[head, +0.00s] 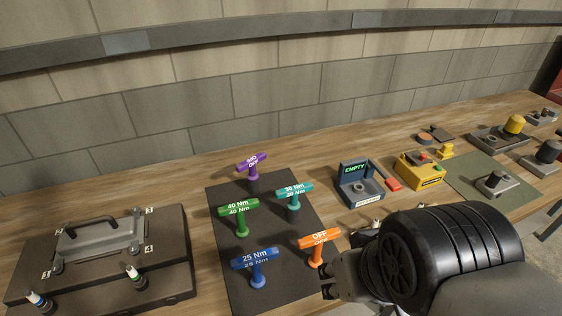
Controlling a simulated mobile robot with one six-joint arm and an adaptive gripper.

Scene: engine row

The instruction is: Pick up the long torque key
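Several T-handled torque keys stand upright on a dark mat (222,221). They are a purple key (252,166) at the back, a green "40 Nm" key (240,215), a teal "30 Nm" key (293,199), a blue "25 Nm" key (257,265) and an orange "OFF" key (317,248). Which one is the long key I cannot tell; their lower shafts are foreshortened. My gripper (326,281) is at the lower middle, just in front of and right of the orange key. Its small dark fingertips appear apart with nothing between them.
A grey plate with a handle (100,240) sits on a dark case at left, with two small white-bodied tools in front. A blue "EMPTY" tester (357,184) and a yellow box (417,171) stand right of the mat. Metal fixtures stand farther right. A brick wall runs behind.

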